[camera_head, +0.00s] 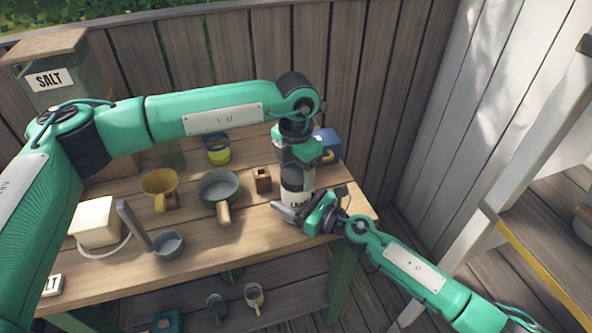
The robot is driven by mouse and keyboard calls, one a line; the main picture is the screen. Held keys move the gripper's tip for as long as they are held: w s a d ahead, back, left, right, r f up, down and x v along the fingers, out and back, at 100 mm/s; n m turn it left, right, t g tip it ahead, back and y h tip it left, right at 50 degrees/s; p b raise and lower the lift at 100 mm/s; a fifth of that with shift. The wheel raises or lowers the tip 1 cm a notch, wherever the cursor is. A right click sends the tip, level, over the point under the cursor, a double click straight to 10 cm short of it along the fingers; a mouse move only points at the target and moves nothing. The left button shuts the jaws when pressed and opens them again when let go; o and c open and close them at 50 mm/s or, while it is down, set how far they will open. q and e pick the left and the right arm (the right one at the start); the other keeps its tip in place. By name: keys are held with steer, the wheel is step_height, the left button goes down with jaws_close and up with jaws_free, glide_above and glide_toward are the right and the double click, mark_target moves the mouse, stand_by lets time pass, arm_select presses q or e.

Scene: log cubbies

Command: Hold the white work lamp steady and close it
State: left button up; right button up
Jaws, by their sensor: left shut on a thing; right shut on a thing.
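The white work lamp (296,196) stands upright near the right end of the wooden table, with dark lettering on its front. Its upper part is largely hidden by my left gripper (297,168), which comes down from above and is shut on it. My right gripper (290,210) reaches in from the right, low at the lamp's front, and is shut on the lamp's lower part. The exact finger contact and whether the lamp's top is open or closed cannot be made out.
A plank wall (350,90) closes the back.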

arm_select(q)
steer(key=m, duration=1)
steer(key=shift+m, duration=0.4)
steer(key=m, duration=1)
steer(key=shift+m, duration=0.3)
steer(key=m, duration=0.4)
steer(key=shift+m, duration=0.3)
steer(key=m, duration=0.4)
steer(key=shift+m, duration=0.3)
steer(key=m, duration=0.4)
steer(key=shift+m, duration=0.3)
steer(key=m, duration=0.3)
steer(key=shift+m, duration=0.4)
steer(key=shift+f, duration=0.1)
